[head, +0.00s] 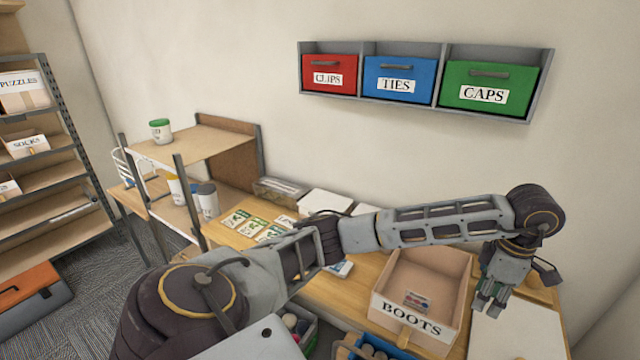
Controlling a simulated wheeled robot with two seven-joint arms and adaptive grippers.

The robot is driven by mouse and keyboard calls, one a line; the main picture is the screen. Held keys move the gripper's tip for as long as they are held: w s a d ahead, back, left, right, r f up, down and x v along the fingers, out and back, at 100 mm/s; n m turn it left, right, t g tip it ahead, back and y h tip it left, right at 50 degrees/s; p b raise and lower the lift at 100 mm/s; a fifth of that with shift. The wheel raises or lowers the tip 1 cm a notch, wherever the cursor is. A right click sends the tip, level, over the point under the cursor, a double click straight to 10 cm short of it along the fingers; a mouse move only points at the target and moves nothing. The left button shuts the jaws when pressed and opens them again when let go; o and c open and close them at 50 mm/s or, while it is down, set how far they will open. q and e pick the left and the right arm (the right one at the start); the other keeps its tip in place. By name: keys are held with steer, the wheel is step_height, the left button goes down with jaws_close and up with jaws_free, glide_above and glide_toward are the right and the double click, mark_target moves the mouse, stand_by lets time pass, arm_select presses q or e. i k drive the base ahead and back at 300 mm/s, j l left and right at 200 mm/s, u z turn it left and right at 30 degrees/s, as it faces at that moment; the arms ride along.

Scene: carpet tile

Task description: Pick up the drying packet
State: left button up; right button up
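A small flat packet with printed colour patches (417,301), which looks like the drying packet, lies on the floor of an open cardboard box marked BOOTS (447,272). My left arm reaches across the table, and its gripper (488,301) hangs fingers-down just right of the box, apart from the packet. Its fingers appear close together, but I cannot tell whether they are shut. I see nothing held in it. My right gripper is not in view.
Flat printed packets (254,226) lie on the table, left of my arm. Bins with small items (297,322) stand at the front. A white sheet (515,332) lies right of the box. Labelled drawers (483,86) hang on the wall. A shelf unit (193,142) stands at left.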

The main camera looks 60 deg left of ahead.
mark_target(342, 269)
steer(key=u, duration=1.6)
